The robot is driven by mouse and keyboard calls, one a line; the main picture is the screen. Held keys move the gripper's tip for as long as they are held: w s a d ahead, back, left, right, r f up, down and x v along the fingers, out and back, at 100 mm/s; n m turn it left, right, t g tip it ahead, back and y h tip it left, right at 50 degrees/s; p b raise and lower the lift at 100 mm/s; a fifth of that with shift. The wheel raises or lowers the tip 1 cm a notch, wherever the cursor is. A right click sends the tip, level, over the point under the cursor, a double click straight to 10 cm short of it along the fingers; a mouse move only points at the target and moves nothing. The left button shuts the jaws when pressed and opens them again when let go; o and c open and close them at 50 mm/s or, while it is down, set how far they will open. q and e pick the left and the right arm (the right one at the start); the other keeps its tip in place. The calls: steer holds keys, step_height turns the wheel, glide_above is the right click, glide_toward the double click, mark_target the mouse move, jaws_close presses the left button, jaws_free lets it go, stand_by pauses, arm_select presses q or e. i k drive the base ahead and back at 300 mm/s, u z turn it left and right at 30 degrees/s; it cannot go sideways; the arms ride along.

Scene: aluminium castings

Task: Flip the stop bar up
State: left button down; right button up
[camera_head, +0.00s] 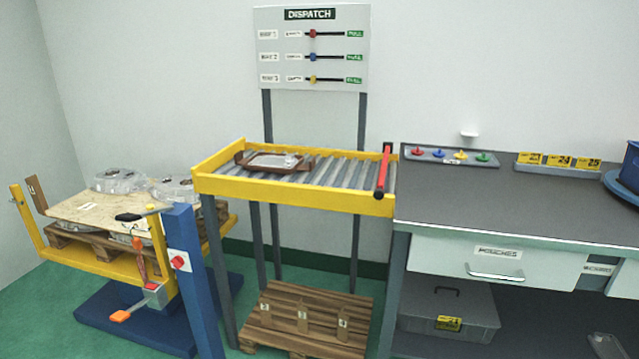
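The stop bar (384,171) is a red bar at the right end of the yellow-framed roller conveyor (290,192). It appears to lie across the rollers, from the far rail to the near rail, with a dark piece at its far end. A brown tray (244,163) with a pale metal item in it sits on the rollers toward the left, apart from the bar. Neither of my grippers shows in the head view.
A grey workbench (520,205) adjoins the conveyor on the right, with a tray of coloured knobs (450,156). A dispatch board (312,47) stands behind. A yellow lift table (95,258) with castings stands left. A wooden pallet (305,318) lies below the conveyor.

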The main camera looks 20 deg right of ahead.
mark_target(378, 193)
steer(key=u, duration=0.3)
steer(key=i, duration=1)
steer(key=z, duration=0.25)
